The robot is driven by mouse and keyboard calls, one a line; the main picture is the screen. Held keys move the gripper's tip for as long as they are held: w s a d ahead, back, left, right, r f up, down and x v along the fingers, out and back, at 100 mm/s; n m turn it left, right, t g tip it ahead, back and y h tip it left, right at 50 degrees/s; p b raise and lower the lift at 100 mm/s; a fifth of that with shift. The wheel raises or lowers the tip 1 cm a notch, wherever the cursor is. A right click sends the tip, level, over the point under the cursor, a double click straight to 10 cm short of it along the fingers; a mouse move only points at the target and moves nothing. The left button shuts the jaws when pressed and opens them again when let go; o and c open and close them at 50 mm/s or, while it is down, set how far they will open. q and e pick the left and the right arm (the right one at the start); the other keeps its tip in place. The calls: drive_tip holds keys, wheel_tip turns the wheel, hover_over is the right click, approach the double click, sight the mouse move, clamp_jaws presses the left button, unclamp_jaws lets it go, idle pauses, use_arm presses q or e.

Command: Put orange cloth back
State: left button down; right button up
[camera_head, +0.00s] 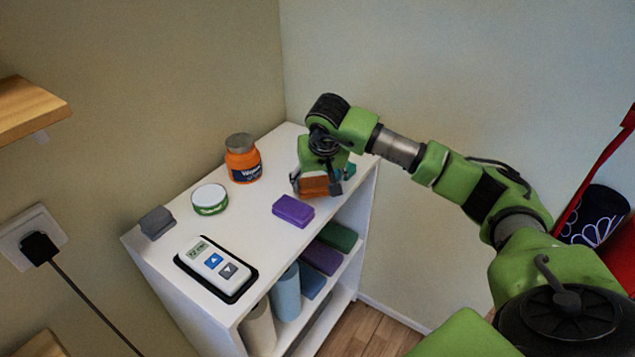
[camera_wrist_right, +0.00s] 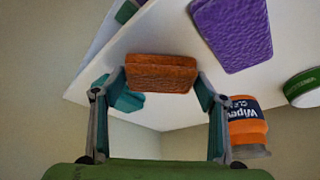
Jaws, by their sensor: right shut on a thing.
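The orange cloth (camera_head: 315,187) is a small folded block at the far right part of the white shelf's top. My right gripper (camera_head: 316,183) points down over it and is shut on it. In the right wrist view the orange cloth (camera_wrist_right: 161,73) sits between the two fingertips of my right gripper (camera_wrist_right: 162,82). I cannot tell whether the cloth touches the shelf top. My left gripper is not in view.
On the white shelf (camera_head: 250,223) stand a purple cloth (camera_head: 293,211), an orange wipes jar (camera_head: 242,160), a green-rimmed round tin (camera_head: 210,199), a grey block (camera_head: 157,222) and a white device (camera_head: 217,266) on a black tray. A teal cloth (camera_wrist_right: 120,94) lies beside the gripper. Folded cloths and rolls fill the lower shelves.

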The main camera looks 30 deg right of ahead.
drive_tip(key=o, duration=1.1)
drive_tip(key=shift+c, duration=0.2)
drive_tip(key=shift+r+p, duration=0.25)
drive_tip(key=shift+p, duration=0.05)
drive_tip(key=shift+s+r, duration=0.1)
drive_tip(key=shift+r, duration=0.25)
drive_tip(key=b+v, duration=0.1)
drive_tip(key=v, duration=1)
drive_tip(key=shift+s+f, duration=0.1)
drive_tip(key=shift+s, duration=0.05)
